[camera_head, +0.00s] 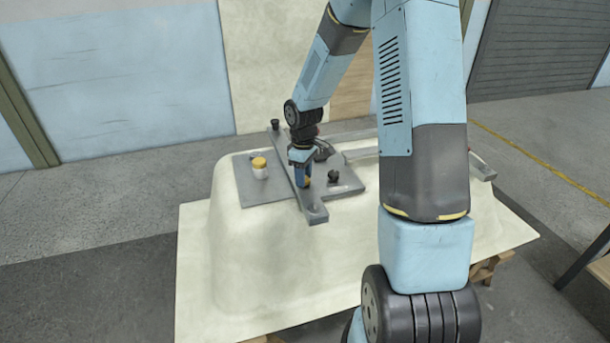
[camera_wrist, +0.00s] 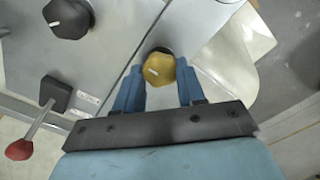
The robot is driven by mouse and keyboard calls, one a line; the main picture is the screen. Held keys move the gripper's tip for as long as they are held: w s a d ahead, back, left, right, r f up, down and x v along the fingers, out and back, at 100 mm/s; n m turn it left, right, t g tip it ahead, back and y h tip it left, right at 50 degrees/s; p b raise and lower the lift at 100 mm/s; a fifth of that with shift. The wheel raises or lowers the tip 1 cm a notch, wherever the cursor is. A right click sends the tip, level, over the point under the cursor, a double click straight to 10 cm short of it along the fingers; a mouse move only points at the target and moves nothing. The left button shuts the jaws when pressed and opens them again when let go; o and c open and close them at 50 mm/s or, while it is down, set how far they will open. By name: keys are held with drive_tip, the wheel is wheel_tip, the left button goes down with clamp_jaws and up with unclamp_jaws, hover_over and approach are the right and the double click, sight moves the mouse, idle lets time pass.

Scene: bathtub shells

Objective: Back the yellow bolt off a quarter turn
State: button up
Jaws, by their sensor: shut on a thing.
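The yellow bolt (camera_wrist: 160,70) has a round knob-like head with a short white mark on it. It stands on the grey metal bar and plate under my wrist. My gripper (camera_wrist: 158,82) has its blue fingers on either side of the bolt head, shut on it. In the head view my gripper (camera_head: 303,181) reaches down to the grey bar (camera_head: 314,211), and only a little yellow shows between the fingers. The bolt's shank is hidden.
The bar lies across a grey plate (camera_head: 252,196) on an upturned cream bathtub shell (camera_head: 240,240). Black knobs (camera_head: 333,177) (camera_wrist: 68,18) and a red-tipped lever (camera_wrist: 19,150) are close by.

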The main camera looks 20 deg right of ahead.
drive_tip(key=shift+d, duration=0.1)
drive_tip(key=o, duration=1)
drive_tip(key=shift+o, duration=0.2)
wheel_tip(320, 180, up, 14)
drive_tip(key=shift+f, duration=0.15)
